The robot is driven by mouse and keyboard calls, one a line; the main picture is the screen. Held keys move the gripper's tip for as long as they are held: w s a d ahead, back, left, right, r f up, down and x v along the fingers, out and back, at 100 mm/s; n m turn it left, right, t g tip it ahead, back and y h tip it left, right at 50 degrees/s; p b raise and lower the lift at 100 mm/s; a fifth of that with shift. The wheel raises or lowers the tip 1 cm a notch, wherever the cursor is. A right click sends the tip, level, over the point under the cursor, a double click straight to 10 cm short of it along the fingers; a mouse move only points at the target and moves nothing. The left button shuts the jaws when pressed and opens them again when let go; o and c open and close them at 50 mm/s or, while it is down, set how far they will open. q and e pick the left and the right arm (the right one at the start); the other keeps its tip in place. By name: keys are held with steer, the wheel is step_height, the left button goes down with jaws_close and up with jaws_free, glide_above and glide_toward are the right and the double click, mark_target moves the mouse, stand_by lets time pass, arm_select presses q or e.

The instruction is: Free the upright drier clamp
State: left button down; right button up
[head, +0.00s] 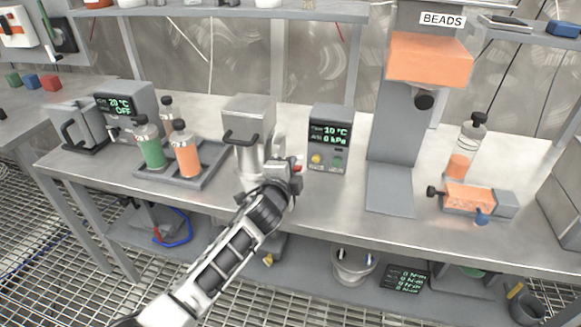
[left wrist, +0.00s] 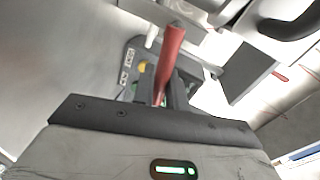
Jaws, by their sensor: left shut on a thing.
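The steel drier (head: 249,115) with a dark bar handle stands mid-bench in the head view. My left gripper (head: 284,172) is at its lower right, by the bench's front part. The clamp's red lever (left wrist: 170,60) runs up between my fingers in the left wrist view, and my left gripper (left wrist: 165,97) is shut on it. My right gripper is not in view.
A control box (head: 329,138) reading 10 °C and 0 kPa stands close right of my gripper. A grey tray (head: 207,174) with several bottles is left. The bead stand (head: 390,187) is farther right.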

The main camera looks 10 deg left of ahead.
arm_select(q)
steer(key=shift+f, duration=0.1)
steer(key=c, duration=1.8)
jaws_free()
steer(key=shift+o, duration=0.2)
steer(key=shift+s, duration=0.1)
steer(key=v, duration=1.6)
steer(key=shift+p, duration=0.35)
steer(key=shift+d, duration=0.1)
steer(key=s+f+n+g+h, duration=0.1)
steer(key=s+f+n+g, duration=0.4)
steer(key=s+f+n, duration=0.9)
steer(key=s+f, duration=0.2)
steer(key=s, duration=0.1)
steer(key=shift+s+g+h, duration=0.3)
steer(key=shift+h, duration=0.1)
